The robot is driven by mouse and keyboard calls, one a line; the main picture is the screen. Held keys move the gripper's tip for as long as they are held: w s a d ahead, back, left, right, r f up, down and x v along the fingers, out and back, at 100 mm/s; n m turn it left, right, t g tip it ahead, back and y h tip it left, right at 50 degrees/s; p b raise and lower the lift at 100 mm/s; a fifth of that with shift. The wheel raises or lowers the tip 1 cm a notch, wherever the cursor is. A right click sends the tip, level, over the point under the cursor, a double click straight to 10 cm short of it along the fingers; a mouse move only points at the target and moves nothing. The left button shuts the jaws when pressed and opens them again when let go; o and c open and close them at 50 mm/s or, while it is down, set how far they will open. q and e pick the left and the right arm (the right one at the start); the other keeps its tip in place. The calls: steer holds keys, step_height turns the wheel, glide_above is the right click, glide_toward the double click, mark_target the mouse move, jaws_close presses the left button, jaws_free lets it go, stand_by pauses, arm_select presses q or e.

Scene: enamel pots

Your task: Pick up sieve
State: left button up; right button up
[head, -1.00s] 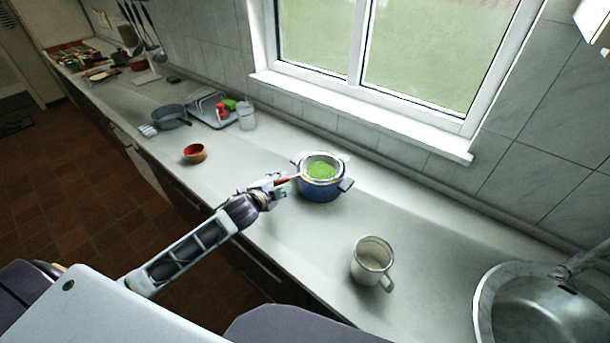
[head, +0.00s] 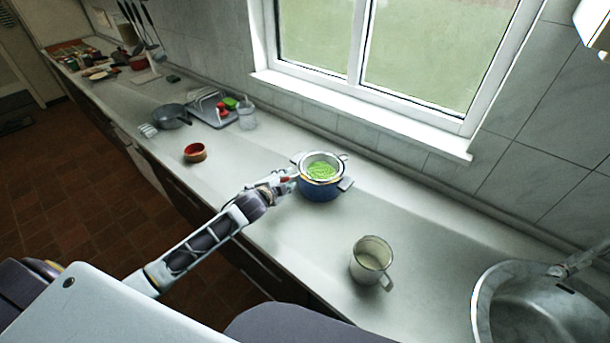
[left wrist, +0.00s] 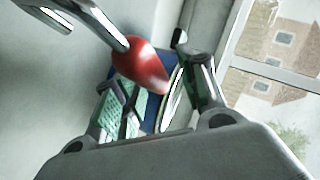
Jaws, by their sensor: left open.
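The sieve (head: 322,169) rests in the top of a blue pot (head: 320,190) on the counter, with bright green contents in its bowl. Its red handle points left towards my left gripper (head: 284,181) and is mostly hidden by it in the head view. In the left wrist view the red handle (left wrist: 138,66), with a metal rod at its end, shows large close to the open fingers of my left gripper (left wrist: 155,82). Whether the handle lies fully between the fingers I cannot tell. My right gripper is not in view.
A white mug (head: 371,262) stands to the right of the pot, before the metal sink (head: 540,305). A red-brown bowl (head: 195,153), a grey pan (head: 171,116) and a tray (head: 213,118) stand to the left. The counter around the pot is clear.

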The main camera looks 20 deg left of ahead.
arm_select(q)
jaws_close()
steer(key=shift+r, duration=0.1)
steer(key=shift+r, duration=0.45)
step_height(320, 180, up, 8)
steer(key=shift+f+b, duration=0.1)
steer(key=shift+b, duration=0.2)
steer(key=shift+r, duration=0.55)
steer(key=shift+w+r, duration=0.1)
steer(key=shift+r, duration=0.05)
